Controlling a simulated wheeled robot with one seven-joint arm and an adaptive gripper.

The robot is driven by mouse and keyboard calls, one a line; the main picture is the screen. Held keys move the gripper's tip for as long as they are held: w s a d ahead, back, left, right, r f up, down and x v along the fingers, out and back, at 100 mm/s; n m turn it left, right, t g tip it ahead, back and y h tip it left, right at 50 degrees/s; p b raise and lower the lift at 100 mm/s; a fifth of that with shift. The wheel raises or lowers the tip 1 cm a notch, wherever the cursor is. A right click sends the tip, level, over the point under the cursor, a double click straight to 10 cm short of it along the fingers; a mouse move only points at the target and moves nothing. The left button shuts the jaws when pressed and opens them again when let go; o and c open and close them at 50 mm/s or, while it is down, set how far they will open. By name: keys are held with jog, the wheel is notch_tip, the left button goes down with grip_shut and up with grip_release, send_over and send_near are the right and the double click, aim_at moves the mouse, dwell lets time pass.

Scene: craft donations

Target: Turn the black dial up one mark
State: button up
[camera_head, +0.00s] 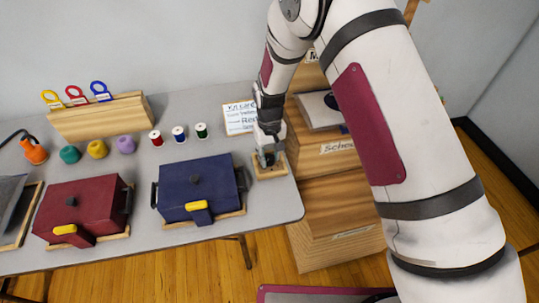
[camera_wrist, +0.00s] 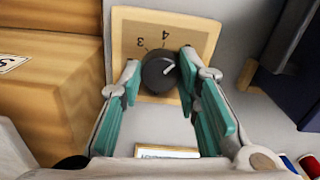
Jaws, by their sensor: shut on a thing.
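The black dial (camera_wrist: 157,75) sits on a small square wooden plate (camera_wrist: 203,33) in the wrist view. In the head view my gripper (camera_head: 267,155) stands over the plate (camera_head: 270,173) at the table's right end, and the dial is hidden there.
A navy box (camera_head: 196,185) and a dark red box (camera_head: 82,208) stand left of the plate on the grey table (camera_head: 285,205). Thread spools (camera_head: 179,134) and a white card (camera_head: 240,117) lie behind. Wooden drawers (camera_head: 333,205) stand close on the right.

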aim_at(269, 158)
jog(key=shift+m, duration=0.6)
jog(key=shift+s, duration=0.1)
jog(key=o, duration=1.2)
notch_tip(269, 158, up, 12)
